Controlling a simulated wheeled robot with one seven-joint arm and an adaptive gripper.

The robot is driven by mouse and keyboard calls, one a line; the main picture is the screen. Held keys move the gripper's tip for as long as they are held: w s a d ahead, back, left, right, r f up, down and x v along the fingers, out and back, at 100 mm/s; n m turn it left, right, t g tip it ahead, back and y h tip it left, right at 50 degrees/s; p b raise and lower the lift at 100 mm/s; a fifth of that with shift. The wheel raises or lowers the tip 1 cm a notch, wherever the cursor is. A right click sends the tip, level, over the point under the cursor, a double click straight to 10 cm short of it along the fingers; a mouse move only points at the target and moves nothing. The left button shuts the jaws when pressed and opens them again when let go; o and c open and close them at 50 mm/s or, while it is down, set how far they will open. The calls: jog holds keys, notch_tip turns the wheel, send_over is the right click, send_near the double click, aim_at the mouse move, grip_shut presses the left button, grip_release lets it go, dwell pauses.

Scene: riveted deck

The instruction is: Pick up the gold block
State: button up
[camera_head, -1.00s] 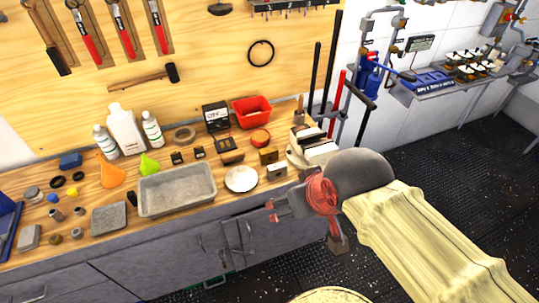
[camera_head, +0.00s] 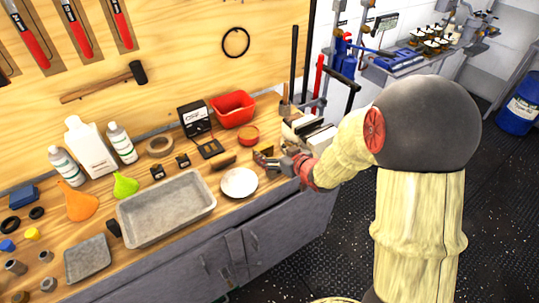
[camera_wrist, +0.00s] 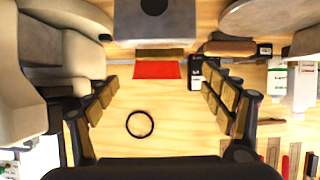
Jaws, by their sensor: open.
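The gold block (camera_head: 263,149) is on the wooden bench, right of the white plate and near the red round tin, partly covered by my gripper (camera_head: 272,162). In the wrist view my gripper (camera_wrist: 158,84) is open, with its two padded fingers apart and nothing between them. A grey block with a dark round hole (camera_wrist: 155,22) is at the top of that view, ahead of the fingers. A narrow brownish-gold strip (camera_wrist: 160,52) just past it looks like part of the gold block; most of it is hidden.
The white plate (camera_head: 239,183) and grey tray (camera_head: 166,207) lie to the left. The red bin (camera_head: 233,109) and dark meter box (camera_head: 195,119) stand behind.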

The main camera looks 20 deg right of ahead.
aim_at(263, 146)
jog(key=shift+w+a+f+y, duration=0.15)
jog(key=shift+f, duration=0.3)
jog(key=shift+w+a+f+y, duration=0.1)
jog(key=shift+f+y, duration=0.05)
jog(key=shift+f, duration=0.3)
jog(key=shift+b+x, duration=0.55)
jog(key=shift+x, duration=0.65)
jog(key=x, duration=0.1)
jog(key=b+x, duration=0.1)
jog(key=x, duration=0.1)
jog(key=b+x, duration=0.1)
jog(key=x, duration=0.1)
jog(key=shift+w+d, duration=0.25)
jog(key=shift+r, duration=0.15)
jog(key=shift+c, duration=0.5)
jog(key=c, duration=1.5)
jog(key=shift+r, duration=0.15)
jog(key=shift+c, duration=0.3)
